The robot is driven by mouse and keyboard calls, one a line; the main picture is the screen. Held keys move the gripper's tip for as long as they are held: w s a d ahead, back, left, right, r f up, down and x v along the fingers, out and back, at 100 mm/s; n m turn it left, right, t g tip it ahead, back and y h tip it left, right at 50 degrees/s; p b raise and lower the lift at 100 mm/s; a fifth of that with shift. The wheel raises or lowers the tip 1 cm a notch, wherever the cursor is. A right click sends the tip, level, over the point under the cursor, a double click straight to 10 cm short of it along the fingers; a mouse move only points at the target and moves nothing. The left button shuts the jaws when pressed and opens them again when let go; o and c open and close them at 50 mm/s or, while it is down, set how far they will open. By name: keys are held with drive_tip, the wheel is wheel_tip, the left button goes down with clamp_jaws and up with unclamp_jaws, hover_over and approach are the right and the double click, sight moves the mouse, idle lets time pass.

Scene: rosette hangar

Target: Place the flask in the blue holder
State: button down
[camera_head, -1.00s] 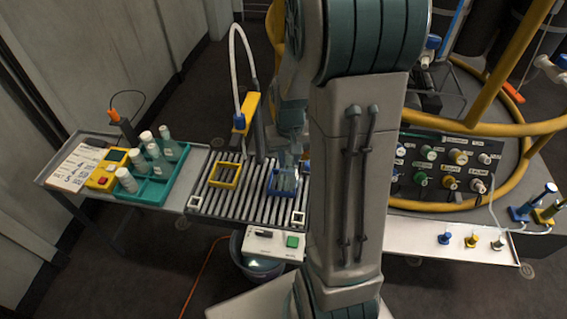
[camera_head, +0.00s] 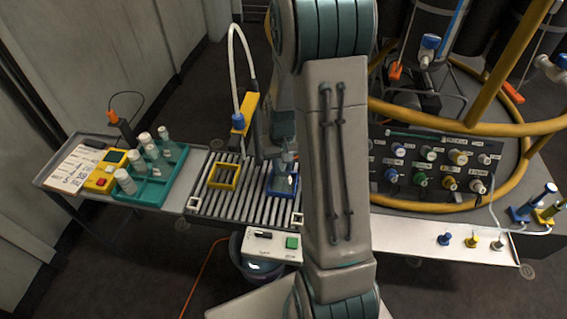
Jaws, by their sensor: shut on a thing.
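My gripper (camera_head: 286,158) reaches down over the slatted roller bed, left of my arm. It is shut on a clear flask (camera_head: 283,183). The blue holder (camera_head: 281,196) is a square frame on the right part of the rollers. The flask appears inside the frame, upright or nearly so. I cannot tell whether its base touches the rollers. My fingertips are small here and partly hidden by my wrist.
A yellow square frame (camera_head: 211,184) lies on the rollers to the left. A teal rack (camera_head: 150,192) with several white-capped bottles stands further left. A yellow post with a white hose (camera_head: 245,118) rises behind the rollers. A valve panel (camera_head: 436,172) stands right of my arm.

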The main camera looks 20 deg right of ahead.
drive_tip(key=c, duration=1.1)
unclamp_jaws()
drive_tip(key=shift+f, duration=0.1)
drive_tip(key=shift+c, duration=0.2)
wheel_tip(320, 180, up, 12)
drive_tip(key=shift+s+r+p, duration=0.1)
drive_tip(key=shift+r+p, duration=0.1)
drive_tip(key=shift+p, duration=0.6)
drive_tip(key=s+a+r+n+t, duration=0.1)
drive_tip(key=s+a+r, duration=0.3)
drive_tip(key=s, duration=0.3)
drive_tip(key=s+a+r+n+t, duration=0.1)
drive_tip(key=s+a+r, duration=0.2)
drive_tip(key=s+a, duration=0.2)
drive_tip(key=s, duration=0.3)
drive_tip(key=shift+s+r, duration=0.3)
drive_tip(key=shift+r, duration=0.05)
drive_tip(key=shift+a, duration=0.1)
